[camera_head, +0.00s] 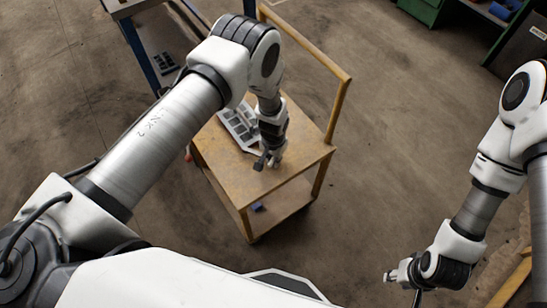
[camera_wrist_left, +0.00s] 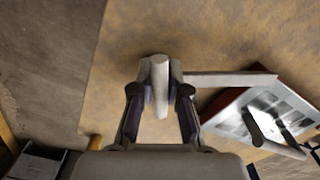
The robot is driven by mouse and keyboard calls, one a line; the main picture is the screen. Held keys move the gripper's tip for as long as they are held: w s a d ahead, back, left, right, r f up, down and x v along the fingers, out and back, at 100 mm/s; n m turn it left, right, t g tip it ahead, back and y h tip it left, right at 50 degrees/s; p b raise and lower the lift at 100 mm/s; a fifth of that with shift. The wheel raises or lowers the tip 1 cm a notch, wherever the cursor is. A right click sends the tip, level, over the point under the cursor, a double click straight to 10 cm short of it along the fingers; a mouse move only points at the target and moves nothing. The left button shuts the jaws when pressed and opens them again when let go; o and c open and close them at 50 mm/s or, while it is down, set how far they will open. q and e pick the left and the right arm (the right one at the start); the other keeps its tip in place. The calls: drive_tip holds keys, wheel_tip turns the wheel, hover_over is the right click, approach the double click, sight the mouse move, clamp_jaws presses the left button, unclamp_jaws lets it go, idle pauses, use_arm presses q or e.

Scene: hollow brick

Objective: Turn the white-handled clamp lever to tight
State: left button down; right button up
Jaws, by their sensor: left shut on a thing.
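The white handle (camera_wrist_left: 160,85) of the clamp lever stands between the fingers of my left gripper (camera_wrist_left: 160,97) in the left wrist view. The fingers are shut on it from both sides. A pale flat bar (camera_wrist_left: 232,80) runs from beside the gripper to the right. In the head view my left gripper (camera_head: 268,161) reaches down to the wooden cart top (camera_head: 292,158) near its front; the handle is hard to make out there. My right gripper (camera_head: 397,275) hangs at the lower right, away from the cart; its fingers are too unclear to judge.
A grey panel with dark compartments (camera_head: 240,125) lies on the cart top behind my left gripper. A tilted framed plate with dark rods (camera_wrist_left: 268,117) shows at the right of the left wrist view. The cart has a tall yellow rail (camera_head: 340,108). A blue item (camera_head: 257,207) lies on its lower shelf.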

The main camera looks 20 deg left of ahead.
sight(273, 157)
use_arm(q)
drive_tip(key=m+p, duration=0.1)
drive_tip(key=m, duration=0.3)
drive_tip(key=shift+r, duration=0.1)
drive_tip(key=shift+m+p, duration=0.55)
drive_tip(key=shift+m, duration=1.15)
drive_tip(key=c, duration=1.2)
unclamp_jaws()
drive_tip(key=shift+o, duration=0.2)
wheel_tip(273, 157, up, 12)
